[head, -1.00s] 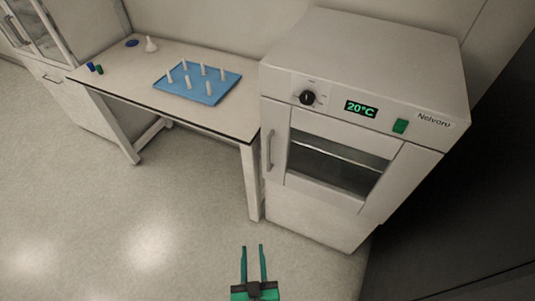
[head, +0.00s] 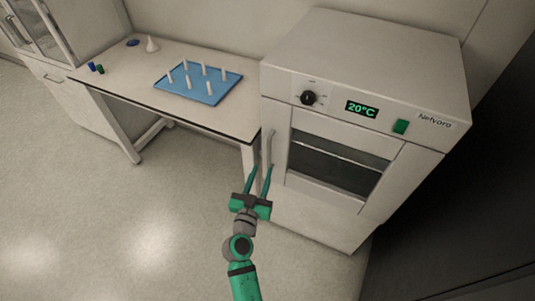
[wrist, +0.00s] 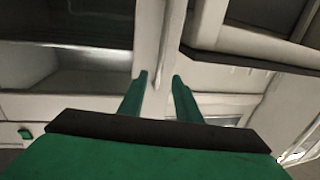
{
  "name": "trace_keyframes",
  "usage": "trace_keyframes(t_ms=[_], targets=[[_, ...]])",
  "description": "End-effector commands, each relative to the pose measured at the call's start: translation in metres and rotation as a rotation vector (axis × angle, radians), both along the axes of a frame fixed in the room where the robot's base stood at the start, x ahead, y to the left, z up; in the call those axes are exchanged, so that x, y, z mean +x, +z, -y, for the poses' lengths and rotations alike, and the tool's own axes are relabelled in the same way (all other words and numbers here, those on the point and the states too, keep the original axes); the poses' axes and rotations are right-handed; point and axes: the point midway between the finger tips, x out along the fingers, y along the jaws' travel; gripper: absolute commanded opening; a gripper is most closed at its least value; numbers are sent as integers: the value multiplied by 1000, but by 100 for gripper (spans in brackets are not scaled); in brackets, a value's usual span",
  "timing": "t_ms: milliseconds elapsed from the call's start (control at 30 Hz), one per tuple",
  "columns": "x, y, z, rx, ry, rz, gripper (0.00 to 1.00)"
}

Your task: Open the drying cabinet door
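The drying cabinet (head: 370,60) is a pale box on the right of the head view, with a dark-windowed door (head: 335,165) that looks shut. The door's upright bar handle (head: 268,148) is at its left edge. My gripper (head: 260,168) is open, its two green fingertips at the lower part of the handle in the head view. In the wrist view a pale upright bar (wrist: 172,40), seemingly the handle, shows between and beyond the fingers (wrist: 158,78). I cannot tell whether the fingers touch it. Nothing is held.
The cabinet front has a black knob (head: 308,98), a 20°C display (head: 361,109) and a green switch (head: 401,126). A table (head: 120,75) stands close on the left, with a blue tray (head: 205,97) of several white pieces. The floor in front is open.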

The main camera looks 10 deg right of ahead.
Motion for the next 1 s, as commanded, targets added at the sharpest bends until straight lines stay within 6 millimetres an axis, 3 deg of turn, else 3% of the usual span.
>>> trace_keyframes(t_ms=[300, 500, 967, 1000], targets=[[52, 1, 21, 1, 0, 1, 31], [75, 0, 31, 0, 2, 0, 31], [86, 0, 37, 0, 0, -1, 31], [85, 0, 37, 0, 0, -1, 24]])
